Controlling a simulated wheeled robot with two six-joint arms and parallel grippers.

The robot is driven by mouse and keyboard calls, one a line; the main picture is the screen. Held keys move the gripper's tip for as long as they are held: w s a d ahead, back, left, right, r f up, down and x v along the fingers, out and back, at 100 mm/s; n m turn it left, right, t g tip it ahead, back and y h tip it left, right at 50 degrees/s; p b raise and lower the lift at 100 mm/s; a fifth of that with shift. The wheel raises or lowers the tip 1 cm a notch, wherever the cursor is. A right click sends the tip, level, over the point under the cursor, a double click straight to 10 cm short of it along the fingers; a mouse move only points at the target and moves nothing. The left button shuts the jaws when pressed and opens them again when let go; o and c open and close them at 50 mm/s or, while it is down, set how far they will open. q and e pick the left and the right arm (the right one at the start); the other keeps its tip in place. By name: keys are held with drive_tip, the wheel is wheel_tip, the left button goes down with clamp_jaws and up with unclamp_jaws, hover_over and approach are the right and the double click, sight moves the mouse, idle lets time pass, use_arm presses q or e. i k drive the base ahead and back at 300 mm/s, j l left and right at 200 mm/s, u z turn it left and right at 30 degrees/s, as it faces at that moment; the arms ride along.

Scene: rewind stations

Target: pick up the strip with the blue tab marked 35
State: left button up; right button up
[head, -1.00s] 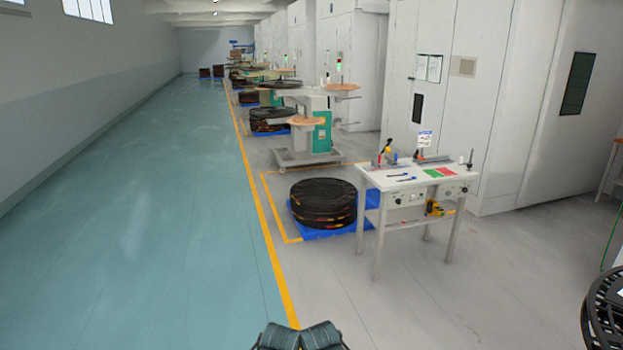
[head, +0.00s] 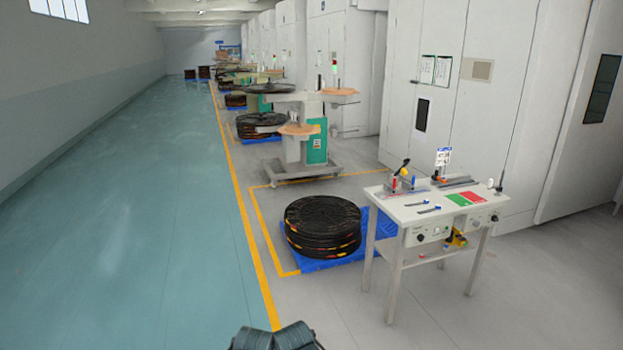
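A white work table (head: 398,228) stands at the right. Two small strips with blue tabs lie near the front left of its top: one strip (head: 417,203) and, closer to the front, another strip (head: 430,210). They are too small for me to read any number on the tabs. Neither of my grippers can be made out. Only dark parts of my own body show at the bottom edge, well away from the table.
A stack of black coils (head: 322,228) sits on a blue pallet (head: 318,264) left of the table. A green and white machine (head: 317,148) stands behind. Red and green patches (head: 475,197) mark the table top. The teal floor (head: 130,220) at left is clear.

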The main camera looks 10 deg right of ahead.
sight(437, 208)
drive_tip(key=i+l+z, duration=0.2)
drive_tip(key=i+z, duration=0.15)
drive_tip(key=i, duration=0.2)
drive_tip(key=i+z, duration=0.35)
drive_tip(key=i, duration=0.2)
drive_tip(key=i+l, duration=0.6)
drive_tip(key=l, duration=0.2)
drive_tip(key=i+l, duration=0.3)
drive_tip(key=l, duration=0.15)
drive_tip(key=i+l, duration=0.1)
drive_tip(key=l, duration=0.45)
drive_tip(key=i+u, duration=0.05)
